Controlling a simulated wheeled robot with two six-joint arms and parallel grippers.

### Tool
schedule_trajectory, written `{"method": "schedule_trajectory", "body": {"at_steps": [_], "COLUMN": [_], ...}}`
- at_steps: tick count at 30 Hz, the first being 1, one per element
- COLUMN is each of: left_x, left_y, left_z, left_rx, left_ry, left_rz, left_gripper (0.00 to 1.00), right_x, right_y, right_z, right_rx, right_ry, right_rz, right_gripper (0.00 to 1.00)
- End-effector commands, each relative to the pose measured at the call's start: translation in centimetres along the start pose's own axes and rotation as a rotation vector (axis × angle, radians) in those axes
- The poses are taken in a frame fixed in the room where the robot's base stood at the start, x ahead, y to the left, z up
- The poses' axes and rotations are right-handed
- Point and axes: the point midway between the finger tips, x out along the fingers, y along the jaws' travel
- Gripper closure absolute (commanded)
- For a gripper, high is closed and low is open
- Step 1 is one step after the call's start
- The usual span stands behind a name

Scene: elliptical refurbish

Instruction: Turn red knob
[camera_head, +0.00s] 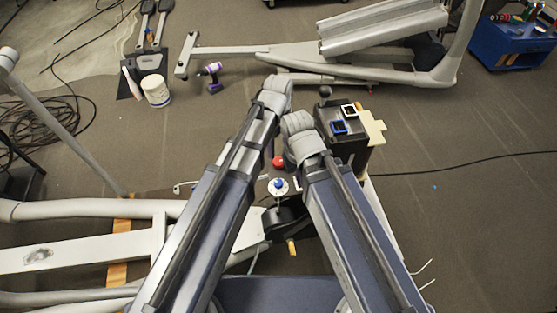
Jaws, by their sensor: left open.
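A red knob (279,161) shows in the narrow gap between my two arms, near the middle of the head view. Just below it in the picture is a blue knob on a pale disc (278,187). My left arm (218,205) reaches up from the lower left, and its grey joint (275,92) lies beyond the red knob. My left gripper is open, but its fingertips are hard to make out. My right arm (345,215) comes up from the lower right to a grey joint (299,130). My right gripper's fingers are hidden, and I cannot tell whether either gripper touches the knob.
A dark box with small displays (343,122) stands close to the right of my arms. Grey machine tubes (80,208) lie at the left. A second machine frame (370,55), a purple drill (210,75) and a blue crate (510,45) are farther off. The right floor is mostly clear.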

Motion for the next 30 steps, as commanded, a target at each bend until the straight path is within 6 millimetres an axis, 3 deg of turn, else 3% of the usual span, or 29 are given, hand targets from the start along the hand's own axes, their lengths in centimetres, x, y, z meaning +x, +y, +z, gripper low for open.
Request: {"method": "schedule_trajectory", "body": {"at_steps": [10, 24, 30], "left_x": [1.2, 6.9, 7.9], "left_y": [0.0, 0.0, 0.0], "left_z": [0.0, 0.0, 0.0], "left_rx": [0.001, 0.000, 0.000], "left_ry": [0.000, 0.000, 0.000], "left_rz": [0.000, 0.000, 0.000], "left_gripper": [0.19, 0.19, 0.19], "right_x": [1.2, 6.8, 7.8], "right_y": [-0.1, -0.7, -0.8], "right_z": [-0.1, -0.4, -0.5], "right_rx": [0.000, 0.000, 0.000], "right_ry": [0.000, 0.000, 0.000], "right_rz": [0.000, 0.000, 0.000], "right_gripper": [1.00, 1.00, 1.00]}}
